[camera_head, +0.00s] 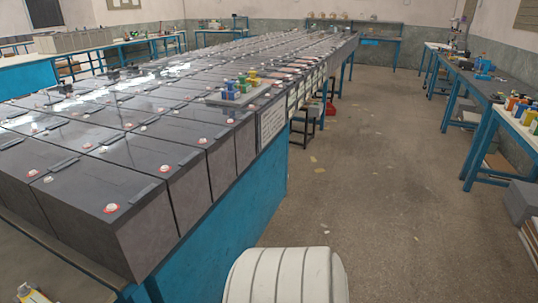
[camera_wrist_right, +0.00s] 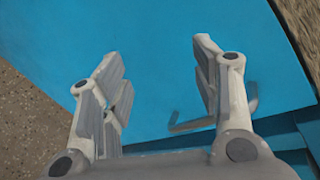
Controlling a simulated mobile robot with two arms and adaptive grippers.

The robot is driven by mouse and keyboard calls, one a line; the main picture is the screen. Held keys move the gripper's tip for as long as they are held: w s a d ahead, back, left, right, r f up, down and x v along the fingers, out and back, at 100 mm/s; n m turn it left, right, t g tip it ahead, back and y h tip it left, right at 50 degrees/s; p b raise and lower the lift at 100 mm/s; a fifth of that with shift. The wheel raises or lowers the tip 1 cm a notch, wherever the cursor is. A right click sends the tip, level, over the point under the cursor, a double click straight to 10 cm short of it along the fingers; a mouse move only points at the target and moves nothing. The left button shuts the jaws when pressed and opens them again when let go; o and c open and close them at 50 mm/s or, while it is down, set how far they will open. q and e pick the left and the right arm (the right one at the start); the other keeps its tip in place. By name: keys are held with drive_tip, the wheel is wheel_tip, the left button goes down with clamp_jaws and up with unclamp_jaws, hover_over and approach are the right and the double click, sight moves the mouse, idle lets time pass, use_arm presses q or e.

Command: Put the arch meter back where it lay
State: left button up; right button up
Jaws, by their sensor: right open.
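I cannot make out a thing that is clearly the arch meter in either view. A small yellow-and-white object (camera_head: 32,291) at the bottom left corner of the head view is partly cut off, and I cannot tell what it is. My right gripper (camera_wrist_right: 156,58) is open and empty in the wrist view, its fingers spread in front of a blue panel (camera_wrist_right: 165,30). A thin grey bent bar (camera_wrist_right: 195,124) shows by its right finger; I cannot tell if they touch. My left gripper is not in view.
Rows of dark batteries (camera_head: 95,190) fill a long blue bench (camera_head: 235,235). A grey tray (camera_head: 215,100) with several coloured pieces stands on them. Another blue bench (camera_head: 490,92) runs along the right wall. The floor (camera_head: 375,190) between is largely clear.

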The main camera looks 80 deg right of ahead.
drive_tip(key=s+a+f+n+g+y, duration=0.25)
drive_tip(key=s+f+n+g, duration=0.35)
drive_tip(key=s+f+n, duration=1.05)
drive_tip(key=s+d+f+n+g, duration=0.1)
drive_tip(key=s+f+n, duration=0.3)
drive_tip(key=s, duration=0.4)
drive_tip(key=s+d+f+n+g+h, duration=0.1)
drive_tip(key=s+d+f+n+g, duration=0.1)
drive_tip(key=s+f, duration=0.3)
drive_tip(key=s+d+f+n+g+h, duration=0.1)
drive_tip(key=s+f+n+g, duration=0.3)
drive_tip(key=s, duration=0.8)
drive_tip(key=shift+s+d+f+n, duration=0.3)
drive_tip(key=shift+d+f+n, duration=0.1)
drive_tip(key=shift+d+n, duration=0.4)
